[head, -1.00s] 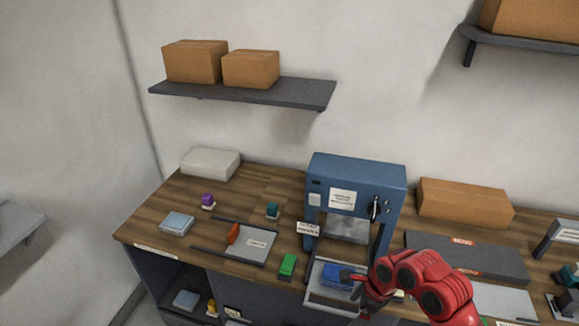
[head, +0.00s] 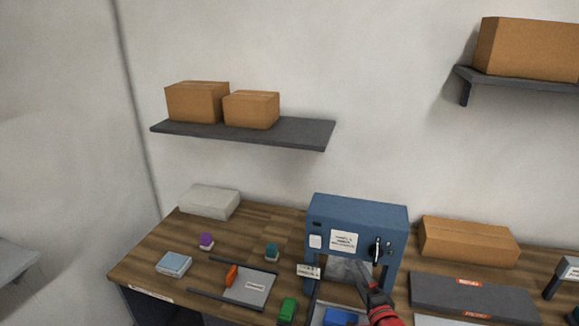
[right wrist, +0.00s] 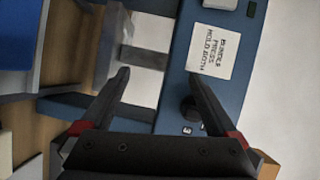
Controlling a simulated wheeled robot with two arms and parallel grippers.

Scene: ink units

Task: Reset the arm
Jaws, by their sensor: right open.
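My right gripper (head: 366,280) is in front of the opening of a blue press-like machine (head: 322,209). In the right wrist view its two dark fingers (right wrist: 158,76) are spread apart with nothing between them. The blue machine frame (right wrist: 176,62) lies beyond them, with a white label (right wrist: 214,51) and a dark knob (right wrist: 191,108). A blue block (head: 340,317) sits on the tray before the machine, apart from the gripper. My left gripper is not in view.
Green (head: 288,309), purple (head: 206,241) and teal (head: 272,252) small items stand on the wooden bench (head: 150,258). A grey tray (head: 253,287) lies left of the machine. A dark flat case (head: 455,295) and a cardboard box (head: 468,243) are to its right. Shelves (head: 290,133) hang above.

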